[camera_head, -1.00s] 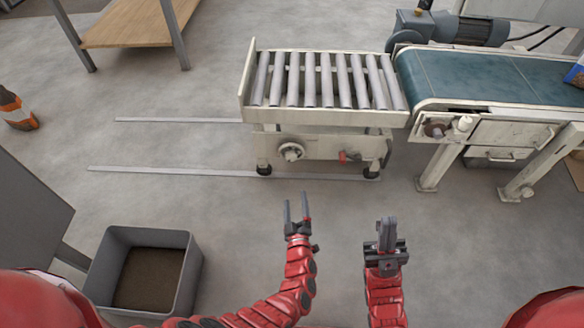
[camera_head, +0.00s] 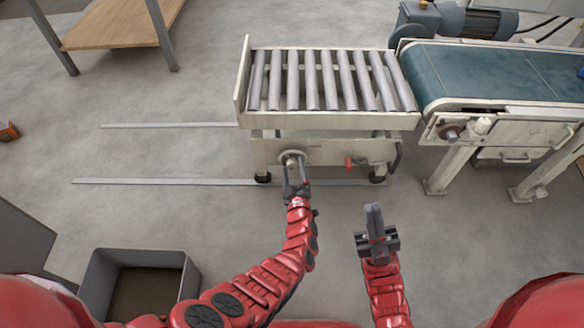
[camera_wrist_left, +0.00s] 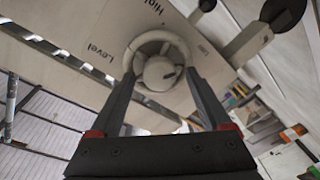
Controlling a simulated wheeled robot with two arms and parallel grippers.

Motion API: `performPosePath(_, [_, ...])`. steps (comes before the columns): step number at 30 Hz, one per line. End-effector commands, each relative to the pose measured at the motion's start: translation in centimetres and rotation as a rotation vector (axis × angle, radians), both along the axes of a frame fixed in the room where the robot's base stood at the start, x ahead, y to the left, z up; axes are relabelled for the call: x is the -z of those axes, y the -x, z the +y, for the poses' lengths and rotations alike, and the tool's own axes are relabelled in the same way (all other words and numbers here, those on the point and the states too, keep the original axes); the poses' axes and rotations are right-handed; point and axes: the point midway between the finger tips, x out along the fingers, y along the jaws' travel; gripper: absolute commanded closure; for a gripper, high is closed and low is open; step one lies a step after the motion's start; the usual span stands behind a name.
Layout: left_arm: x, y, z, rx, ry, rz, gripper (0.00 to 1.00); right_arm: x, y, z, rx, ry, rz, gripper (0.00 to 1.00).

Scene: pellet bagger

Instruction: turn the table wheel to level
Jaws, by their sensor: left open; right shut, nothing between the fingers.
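The table wheel (camera_head: 291,159) is a small pale handwheel on the front panel of the roller table (camera_head: 328,118). In the left wrist view the wheel (camera_wrist_left: 160,62) has a round hub with a dark mark toward its right. The panel (camera_wrist_left: 112,38) carries the words "Level" and "High"; a third, smaller label at right is hard to read. My left gripper (camera_head: 294,172) is open in front of the wheel, its fingers at either side of the lower rim; I cannot tell whether they touch it. My right gripper (camera_head: 374,212) is shut and empty, away from the table.
A red knob (camera_head: 349,162) sits on the panel right of the wheel. A green belt conveyor (camera_head: 490,72) adjoins the table at right. Two floor rails (camera_head: 160,181) run left from the table. A grey bin (camera_head: 188,285) stands at lower left. Floor between is clear.

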Motion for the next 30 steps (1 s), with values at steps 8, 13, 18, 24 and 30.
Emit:
performPosePath(8, [-0.02, 0.0, -0.04, 0.001, 0.0, 0.001, 0.3, -0.01, 0.0, 0.01, 0.0, 0.0, 0.0, 1.0])
performPosePath(13, [-0.02, 0.0, -0.04, 0.001, 0.0, 0.001, 0.6, -0.02, 0.0, 0.01, 0.0, 0.0, 0.0, 1.0])
performPosePath(18, [-0.01, 0.0, -0.03, 0.001, 0.0, 0.001, 0.91, -0.01, 0.01, 0.0, 0.0, 0.0, 0.0, 1.0])
performPosePath(24, [0.01, 0.01, -0.02, 0.001, -0.003, 0.001, 1.0, -0.02, 0.01, 0.01, 0.0, 0.0, 0.0, 1.0])
performPosePath(30, [0.11, 0.05, -0.05, 0.001, -0.048, 0.004, 1.0, -0.07, 0.01, -0.01, 0.0, -0.001, 0.0, 1.0])
